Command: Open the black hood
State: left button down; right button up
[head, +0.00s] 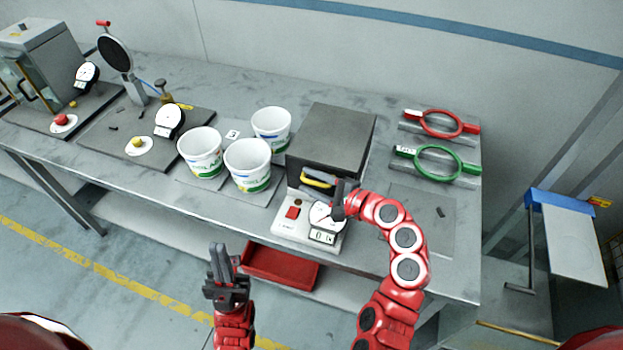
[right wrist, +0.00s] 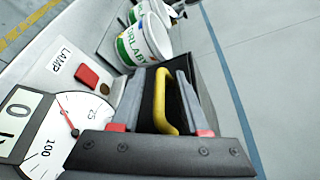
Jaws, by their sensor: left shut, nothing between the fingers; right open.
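The black hood (head: 334,130) is a dark box, lowered over the back of a white device (head: 283,229) on the bench. A yellow handle (head: 317,179) is on its front; it also shows in the right wrist view (right wrist: 161,95). My right gripper (head: 338,195) is open at the hood's front. In the right wrist view its fingers (right wrist: 160,103) stand on either side of the yellow handle; I cannot tell whether they touch it. My left gripper (head: 220,254) is shut and empty, in front of the bench, well away from the hood.
Several white tubs (head: 248,166) stand left of the hood. A red ring (head: 441,123) and a green ring (head: 438,162) lie to its right. The device has a red switch (right wrist: 87,77) and a dial (right wrist: 80,112). A red tray (head: 281,267) sits below the bench's front edge.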

grip_shut()
dwell(1.4)
